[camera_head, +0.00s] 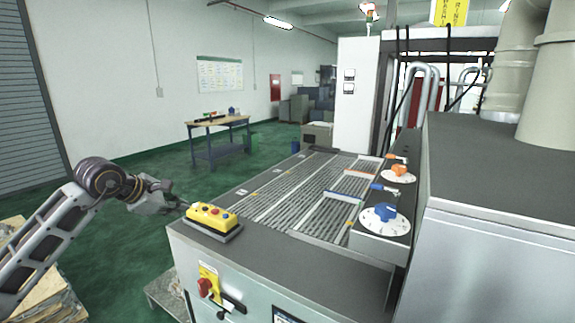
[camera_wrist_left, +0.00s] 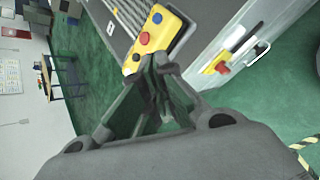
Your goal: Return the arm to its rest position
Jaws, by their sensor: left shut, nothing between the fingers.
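My left arm (camera_head: 62,215) comes in from the left in the head view. Its gripper (camera_head: 184,207) is shut and empty, with its tips close to the left end of a yellow control box (camera_head: 211,215). The box has red and blue buttons and sits on the machine's front corner. In the left wrist view the shut fingertips (camera_wrist_left: 158,62) overlap the near end of the yellow box (camera_wrist_left: 154,36). I cannot tell whether they touch it. My right gripper is not in view.
The machine's slatted bed (camera_head: 305,190) lies beyond the box, with a blue knob (camera_head: 385,212) and an orange knob (camera_head: 398,170) at right. A red-yellow switch (camera_head: 207,284) is on its front. A stack of sheets (camera_head: 50,290) stands lower left. A workbench (camera_head: 218,124) stands farther back, with open green floor before it.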

